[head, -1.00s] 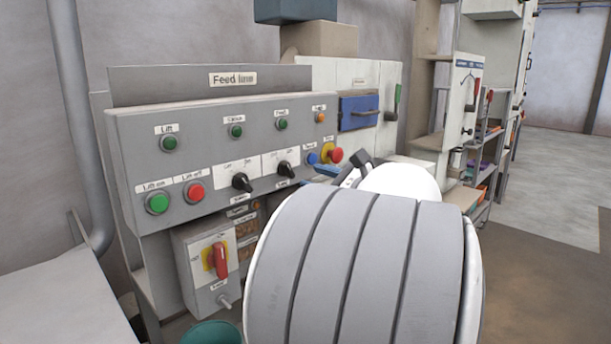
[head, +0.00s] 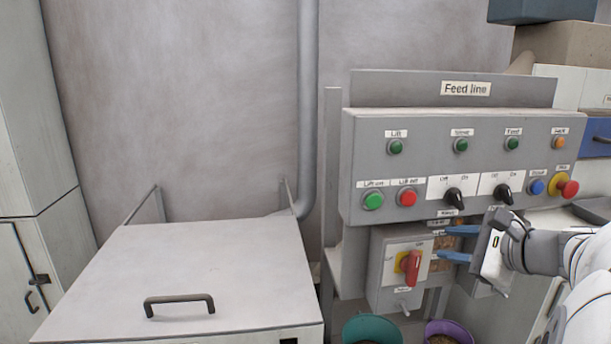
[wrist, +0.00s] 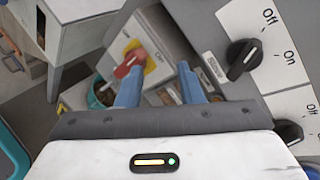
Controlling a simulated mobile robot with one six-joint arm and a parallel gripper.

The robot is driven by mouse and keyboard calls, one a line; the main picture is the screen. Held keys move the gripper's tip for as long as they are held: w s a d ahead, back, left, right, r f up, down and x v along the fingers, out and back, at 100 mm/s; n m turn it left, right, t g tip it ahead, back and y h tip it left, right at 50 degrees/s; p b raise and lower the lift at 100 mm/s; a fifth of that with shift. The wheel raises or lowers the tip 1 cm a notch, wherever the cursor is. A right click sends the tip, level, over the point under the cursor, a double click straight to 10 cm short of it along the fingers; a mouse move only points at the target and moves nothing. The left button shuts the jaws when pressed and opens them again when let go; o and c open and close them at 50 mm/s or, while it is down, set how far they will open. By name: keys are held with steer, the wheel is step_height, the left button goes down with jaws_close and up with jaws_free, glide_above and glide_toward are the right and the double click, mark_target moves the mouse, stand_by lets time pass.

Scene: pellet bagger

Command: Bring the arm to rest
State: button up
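My gripper (head: 446,243) has two blue fingers pointing left, just below the switch row of the Feed line panel (head: 357,155) in the head view. The fingers are apart with nothing between them. In the wrist view my gripper (wrist: 158,75) also shows open and empty, with the red rotary handle (wrist: 128,66) visible beyond the fingers. My arm enters from the right edge in the head view. Whether the fingers touch the panel I cannot tell.
The isolator box (head: 385,285) with its red handle (head: 411,268) is left of the fingers. A teal bucket (head: 372,329) and a purple bucket (head: 452,331) stand below. Black selector switches (head: 454,198) sit close above. A lidded bin (head: 215,260) stands left.

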steer(key=s+a+f+n+g+p, duration=0.2)
steer(key=s+a+n+g, duration=0.1)
steer(key=a+n, duration=0.25)
steer(key=s+a+f+n+g+p, duration=0.1)
steer(key=s+a+f+n+g, duration=0.25)
steer(key=a, duration=0.35)
steer(key=s+a+f+n+g+h+p, duration=0.2)
steer(key=s+n, duration=0.5)
steer(key=n, duration=0.5)
steer(key=a+g+h+p, duration=0.1)
steer(key=h+p, duration=0.1)
steer(key=h, duration=0.1)
steer(key=shift+s+a+h, duration=0.25)
steer(key=shift+h, duration=0.05)
